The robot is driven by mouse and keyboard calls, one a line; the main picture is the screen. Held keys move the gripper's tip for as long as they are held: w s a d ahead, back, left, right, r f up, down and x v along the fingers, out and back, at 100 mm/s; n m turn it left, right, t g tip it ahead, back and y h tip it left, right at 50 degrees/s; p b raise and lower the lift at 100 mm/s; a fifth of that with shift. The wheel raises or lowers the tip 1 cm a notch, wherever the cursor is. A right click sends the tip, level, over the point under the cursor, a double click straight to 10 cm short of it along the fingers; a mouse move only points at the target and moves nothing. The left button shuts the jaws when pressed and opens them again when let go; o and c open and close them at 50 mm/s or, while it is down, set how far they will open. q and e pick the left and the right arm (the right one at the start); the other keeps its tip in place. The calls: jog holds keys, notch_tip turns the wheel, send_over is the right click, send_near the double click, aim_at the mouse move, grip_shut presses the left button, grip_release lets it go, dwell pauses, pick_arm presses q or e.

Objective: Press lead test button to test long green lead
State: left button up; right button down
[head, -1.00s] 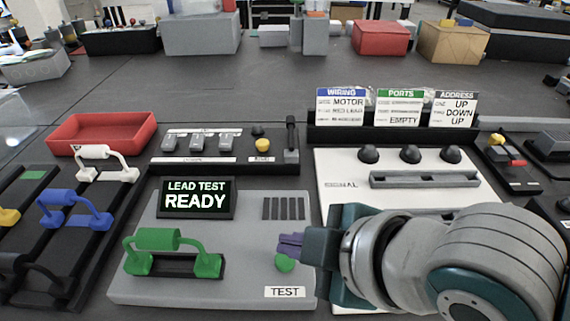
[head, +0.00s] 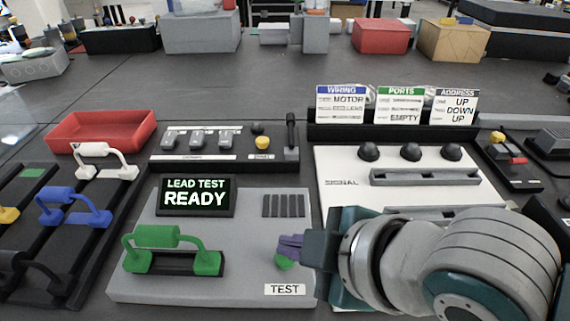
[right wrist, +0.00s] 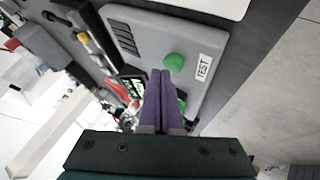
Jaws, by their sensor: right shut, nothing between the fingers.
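The grey lead test box (head: 240,215) stands at front centre, with a screen (head: 196,197) that reads "LEAD TEST READY". The long green lead (head: 157,238) sits in the black socket strip on the box's left. The green test button (head: 284,264) is at the box's right, above the "TEST" label, partly hidden by my right gripper (head: 288,246). That gripper's purple fingers are shut and empty, close over the button in the head view. In the right wrist view the button (right wrist: 174,63) shows just beyond the fingertips (right wrist: 160,75); contact cannot be told. My left gripper is not in view.
Blue (head: 73,207) and white (head: 102,161) leads sit in a rack at left, near a red tray (head: 100,132). A switch panel (head: 225,150) stands behind the box. A white signal panel (head: 340,170) and instruction cards (head: 400,104) are at right.

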jog(key=shift+f, duration=0.5)
dwell(0.7)
jog(key=shift+r, duration=0.15)
jog(key=shift+r+p, duration=0.8)
notch_tip(320, 180, up, 5)
jog(key=p, duration=0.5)
dwell(0.7)
